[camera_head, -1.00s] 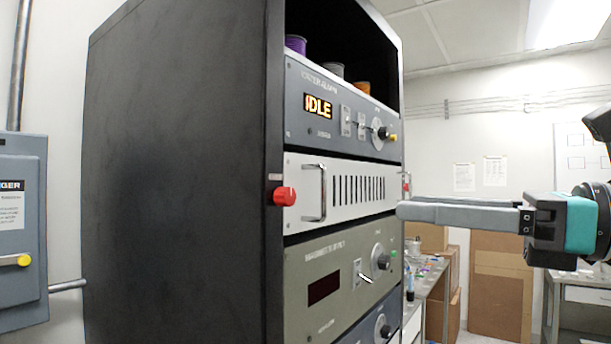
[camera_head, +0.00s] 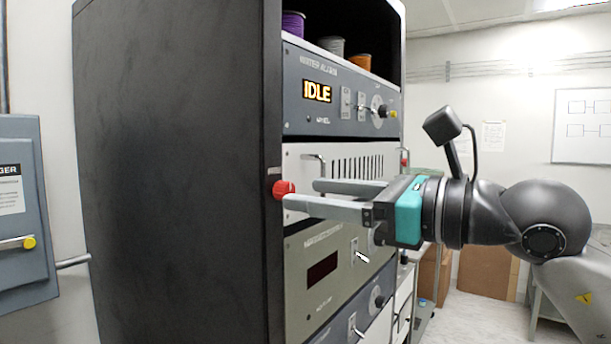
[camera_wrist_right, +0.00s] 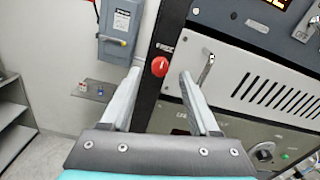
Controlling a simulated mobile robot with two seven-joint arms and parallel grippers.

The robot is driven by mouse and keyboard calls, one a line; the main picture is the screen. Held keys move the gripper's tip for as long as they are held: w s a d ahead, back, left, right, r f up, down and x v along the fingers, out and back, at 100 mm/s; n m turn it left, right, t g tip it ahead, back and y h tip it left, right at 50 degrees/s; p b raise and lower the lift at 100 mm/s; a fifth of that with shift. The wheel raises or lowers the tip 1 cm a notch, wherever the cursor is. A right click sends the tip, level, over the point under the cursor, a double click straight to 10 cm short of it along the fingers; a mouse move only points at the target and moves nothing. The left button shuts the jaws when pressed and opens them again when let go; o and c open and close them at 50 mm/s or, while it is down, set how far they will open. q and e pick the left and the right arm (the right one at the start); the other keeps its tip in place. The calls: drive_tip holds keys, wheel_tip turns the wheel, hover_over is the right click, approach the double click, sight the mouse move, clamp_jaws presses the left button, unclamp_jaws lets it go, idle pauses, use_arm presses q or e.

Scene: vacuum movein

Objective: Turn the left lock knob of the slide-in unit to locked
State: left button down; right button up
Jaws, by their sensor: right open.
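The slide-in unit (camera_head: 372,165) is the white slotted panel in the dark rack. Its left lock knob (camera_head: 284,188) is red and sits at the panel's left edge. The knob also shows in the right wrist view (camera_wrist_right: 160,66), between the fingertips in the picture and seemingly just beyond them. My right gripper (camera_head: 300,194) is open and empty, reaching in from the right. Its near fingertip is close to the knob; I cannot tell if they touch. The fingers hide part of the panel and its handle (camera_head: 319,160). My left gripper is not in view.
A grey unit reading IDLE (camera_head: 317,92) is above, and an olive unit (camera_head: 322,266) is below. A second red knob (camera_head: 404,157) is at the panel's right edge. A grey switch box (camera_head: 25,215) hangs on the left wall. Spools (camera_head: 330,46) stand on the top unit.

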sight(284, 191)
drive_tip(key=shift+x, duration=1.15)
clamp_jaws()
